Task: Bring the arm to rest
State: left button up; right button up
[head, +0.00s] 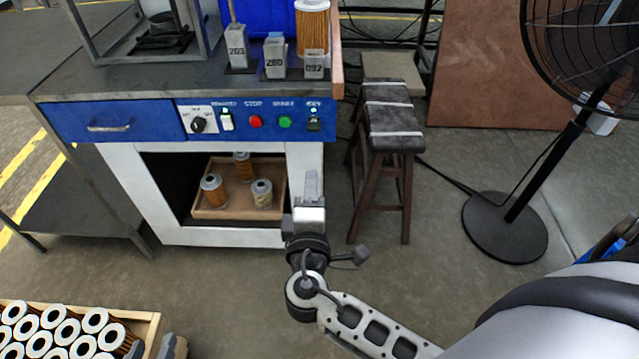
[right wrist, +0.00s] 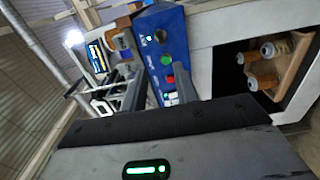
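My right arm comes in from the lower right of the head view. Its gripper (head: 311,185) points away in front of the cabinet's right post, beside the lower opening. In the right wrist view the fingers (right wrist: 158,88) stand apart with nothing between them. At the bottom left of the head view, grey parts that look like my left gripper (head: 172,346) show beside the crate of cartridges (head: 152,325), cut off by the frame edge. Whether its fingers are open or shut is not clear. Orange filter cartridges (head: 214,190) stand in a wooden tray (head: 235,214) inside the cabinet.
The workbench (head: 150,82) has a blue control panel (head: 257,110), labelled grey blocks (head: 236,48) and a tall cartridge (head: 312,28) on top. A stool (head: 392,120) and a pedestal fan (head: 505,226) stand to the right.

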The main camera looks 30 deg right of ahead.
dwell(0.5)
